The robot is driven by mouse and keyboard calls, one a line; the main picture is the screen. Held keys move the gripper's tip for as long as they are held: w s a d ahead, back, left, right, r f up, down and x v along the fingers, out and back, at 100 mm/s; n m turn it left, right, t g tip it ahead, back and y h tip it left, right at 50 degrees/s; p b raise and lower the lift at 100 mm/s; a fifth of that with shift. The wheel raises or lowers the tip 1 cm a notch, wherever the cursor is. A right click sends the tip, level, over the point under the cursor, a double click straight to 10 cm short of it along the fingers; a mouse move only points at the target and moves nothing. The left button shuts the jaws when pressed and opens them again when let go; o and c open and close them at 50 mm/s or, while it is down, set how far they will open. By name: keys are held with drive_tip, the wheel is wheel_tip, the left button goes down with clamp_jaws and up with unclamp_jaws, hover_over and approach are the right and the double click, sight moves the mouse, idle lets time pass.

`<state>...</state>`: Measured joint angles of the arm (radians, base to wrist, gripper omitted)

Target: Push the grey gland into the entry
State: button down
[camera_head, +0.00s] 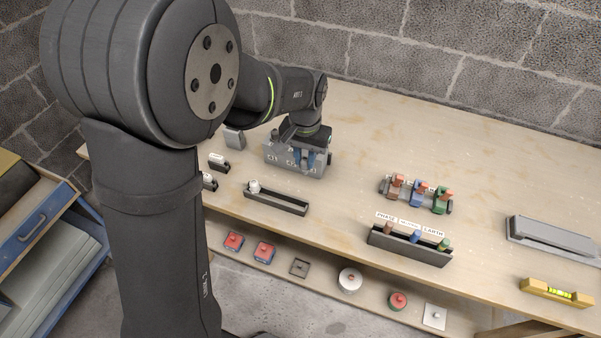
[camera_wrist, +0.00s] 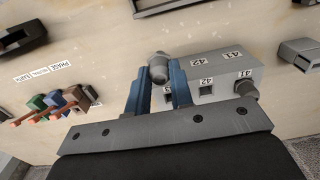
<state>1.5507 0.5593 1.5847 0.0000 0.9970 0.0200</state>
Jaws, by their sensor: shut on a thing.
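My gripper (camera_wrist: 158,80) has two blue fingers and is shut on a grey gland (camera_wrist: 158,67), whose rounded end shows between the fingertips. The grey box (camera_wrist: 212,66) with square entries (camera_wrist: 206,92), labelled 41, 42 and 43, lies just beyond the fingers in the wrist view. The held gland overlaps the box's left end there; I cannot tell how deep it sits. Another dark grey round part (camera_wrist: 246,88) is at the box's 41 end.
A dark tray (camera_head: 290,207) holding a white piece (camera_head: 254,186) is in front of the box. A rack labelled PHASE and EARTH (camera_head: 408,247) and a terminal strip (camera_head: 385,190) stand to the right. A yellow level (camera_head: 556,293) lies at the right edge. The table between them is clear.

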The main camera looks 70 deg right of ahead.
drive_tip(key=d+r, duration=0.2)
drive_tip(key=d, duration=0.6)
drive_tip(key=shift+d, duration=0.15)
idle(0.4)
drive_tip(key=shift+f, duration=2)
idle(1.8)
drive_tip(key=c, duration=0.9)
unclamp_jaws()
drive_tip(key=shift+c, duration=0.2)
drive_tip(key=shift+r, duration=0.1)
wheel_tip(320, 180, up, 7)
idle(0.4)
drive_tip(key=shift+f, duration=3.4)
